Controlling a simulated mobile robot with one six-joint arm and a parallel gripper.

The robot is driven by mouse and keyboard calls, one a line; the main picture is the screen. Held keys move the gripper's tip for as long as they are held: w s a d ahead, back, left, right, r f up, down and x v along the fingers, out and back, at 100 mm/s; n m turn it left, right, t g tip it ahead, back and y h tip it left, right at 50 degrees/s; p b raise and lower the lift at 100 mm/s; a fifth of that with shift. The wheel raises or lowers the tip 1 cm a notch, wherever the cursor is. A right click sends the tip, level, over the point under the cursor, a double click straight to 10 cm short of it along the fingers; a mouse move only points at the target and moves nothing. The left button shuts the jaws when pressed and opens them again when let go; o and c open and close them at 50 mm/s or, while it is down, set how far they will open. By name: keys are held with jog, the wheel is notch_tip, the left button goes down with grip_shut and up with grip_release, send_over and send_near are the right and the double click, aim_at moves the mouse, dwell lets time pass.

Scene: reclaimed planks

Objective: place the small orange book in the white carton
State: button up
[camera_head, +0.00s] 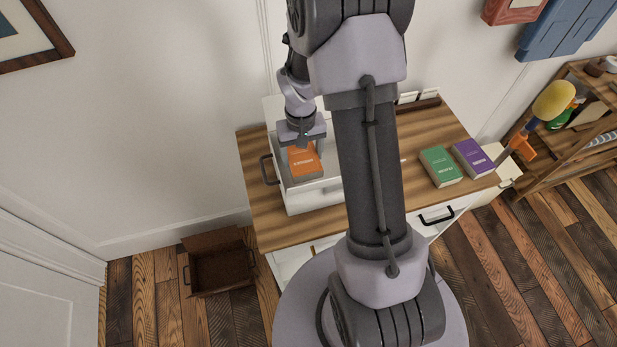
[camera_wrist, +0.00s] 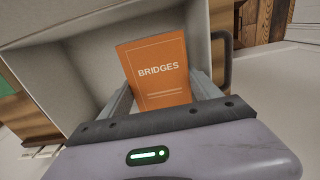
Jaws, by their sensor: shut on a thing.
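The small orange book (camera_head: 305,162) is in my gripper (camera_head: 302,140), which is shut on it. In the wrist view the book (camera_wrist: 158,72) shows its cover with the word "BRIDGES", between the two fingers (camera_wrist: 165,92). The white carton (camera_head: 316,197) stands on the left part of the wooden-topped cabinet. The book is over or within the carton's opening; I cannot tell whether it touches the floor of the carton. The carton's inside walls (camera_wrist: 75,72) surround the book in the wrist view. My arm hides the carton's right part.
A green book (camera_head: 440,166) and a purple book (camera_head: 472,158) lie on the right of the cabinet top (camera_head: 262,205). A brown crate (camera_head: 220,268) sits on the floor at left. A wooden shelf (camera_head: 570,150) stands at right.

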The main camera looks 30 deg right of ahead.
notch_tip(320, 180, down, 10)
jog(key=b, duration=0.2)
jog(key=shift+w+r+b, duration=0.15)
jog(key=shift+r+b, duration=0.1)
jog(key=shift+b, duration=0.15)
jog(key=shift+r, duration=0.15)
jog(key=o, duration=1.3)
